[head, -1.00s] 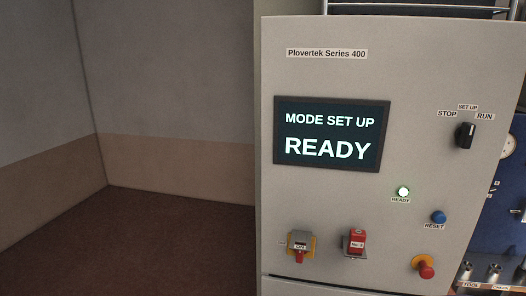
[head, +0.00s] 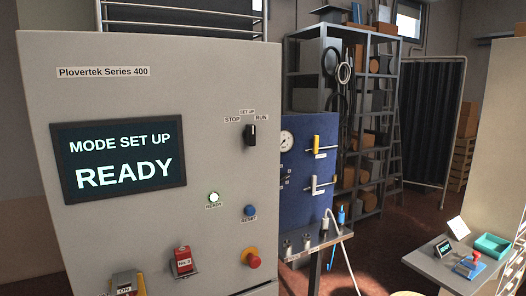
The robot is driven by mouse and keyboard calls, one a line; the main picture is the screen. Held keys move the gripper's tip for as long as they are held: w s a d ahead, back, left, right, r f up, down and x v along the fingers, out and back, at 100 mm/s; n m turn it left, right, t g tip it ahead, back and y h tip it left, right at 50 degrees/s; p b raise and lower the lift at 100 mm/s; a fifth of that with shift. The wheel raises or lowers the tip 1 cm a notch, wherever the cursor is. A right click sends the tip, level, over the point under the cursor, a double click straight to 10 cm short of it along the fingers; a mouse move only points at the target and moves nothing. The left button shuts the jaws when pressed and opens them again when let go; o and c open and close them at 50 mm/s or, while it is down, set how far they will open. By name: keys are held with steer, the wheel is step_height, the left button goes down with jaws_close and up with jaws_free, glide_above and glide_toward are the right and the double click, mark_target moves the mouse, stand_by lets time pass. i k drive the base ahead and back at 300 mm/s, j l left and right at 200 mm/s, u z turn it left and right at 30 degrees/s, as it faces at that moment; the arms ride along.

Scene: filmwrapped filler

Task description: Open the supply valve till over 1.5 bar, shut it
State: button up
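A blue panel (head: 306,211) stands to the right of the grey cabinet, its left part hidden behind it. It carries a round white pressure gauge (head: 287,141), too small to read. An upper valve with a yellow handle (head: 325,145) and a lower valve with a pale handle (head: 323,185) sit at its right side. Their labels are not readable, so I cannot tell which is the supply valve or how each is set. My gripper is not in view.
The grey cabinet (head: 225,75) fills the left; its screen (head: 122,160) reads MODE SET UP, READY. A narrow shelf (head: 305,247) with fittings juts out below the panel. A side table (head: 432,263) stands at lower right. Floor is open between shelf and table.

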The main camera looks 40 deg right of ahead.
mark_target(315, 149)
steer(key=z, duration=1.65)
steer(key=i+l+u, duration=0.1)
steer(key=u, duration=0.3)
steer(key=i+l+u, duration=0.2)
steer(key=u, duration=0.2)
